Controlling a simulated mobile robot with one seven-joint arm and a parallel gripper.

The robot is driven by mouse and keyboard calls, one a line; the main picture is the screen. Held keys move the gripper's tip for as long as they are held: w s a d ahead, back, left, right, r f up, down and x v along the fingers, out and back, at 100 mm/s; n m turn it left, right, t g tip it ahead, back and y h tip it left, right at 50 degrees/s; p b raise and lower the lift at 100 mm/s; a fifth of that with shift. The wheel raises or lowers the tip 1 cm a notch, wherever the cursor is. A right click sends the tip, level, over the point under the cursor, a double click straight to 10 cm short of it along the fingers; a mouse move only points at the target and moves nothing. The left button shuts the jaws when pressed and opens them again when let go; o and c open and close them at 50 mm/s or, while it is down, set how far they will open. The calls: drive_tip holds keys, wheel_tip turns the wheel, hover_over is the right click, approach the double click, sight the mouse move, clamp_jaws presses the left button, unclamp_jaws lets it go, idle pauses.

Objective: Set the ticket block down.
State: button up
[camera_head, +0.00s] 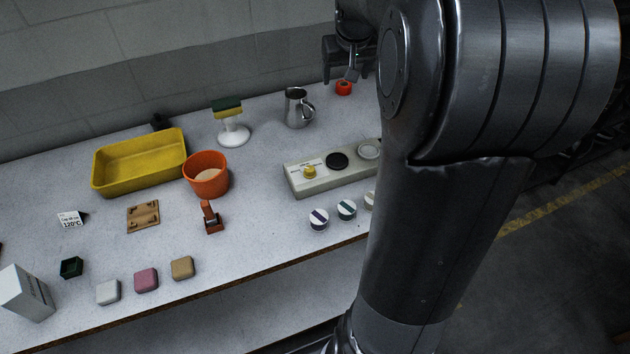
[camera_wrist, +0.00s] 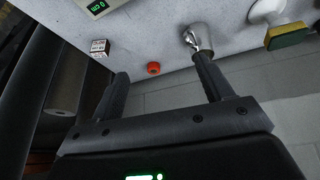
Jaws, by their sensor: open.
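A small white block with dark print (camera_wrist: 99,47), which looks like the ticket block, stands on the bench in the wrist view, apart from my fingers. In the head view my arm hides that part of the bench. My gripper (camera_wrist: 161,66) is open, with nothing between its fingers. In the head view it shows in part (camera_head: 342,77), above the back of the bench near an orange-red ring (camera_head: 344,88). The ring also shows between the fingertips in the wrist view (camera_wrist: 153,69), lying beyond them on the bench.
A steel jug (camera_head: 297,108) and a sponge on a white stand (camera_head: 232,127) are left of my gripper. A device with a green display (camera_wrist: 97,7) is near the printed block. A grey panel (camera_head: 315,177), orange pot (camera_head: 206,178) and yellow tray (camera_head: 139,165) stand farther off.

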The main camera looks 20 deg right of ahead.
drive_tip(key=s+a+r+n, duration=0.1)
drive_tip(key=s+a+r, duration=0.1)
drive_tip(key=s+a, duration=1.15)
drive_tip(key=s+a+f, duration=0.2)
drive_tip(key=s, duration=0.4)
drive_tip(key=s+a+f+n+t+y, duration=0.1)
drive_tip(key=s+a+f, duration=0.1)
drive_tip(key=s, duration=0.4)
drive_tip(key=shift+s+a+y, duration=0.3)
drive_tip(key=shift+s+a, duration=0.05)
drive_tip(key=shift+a, duration=0.1)
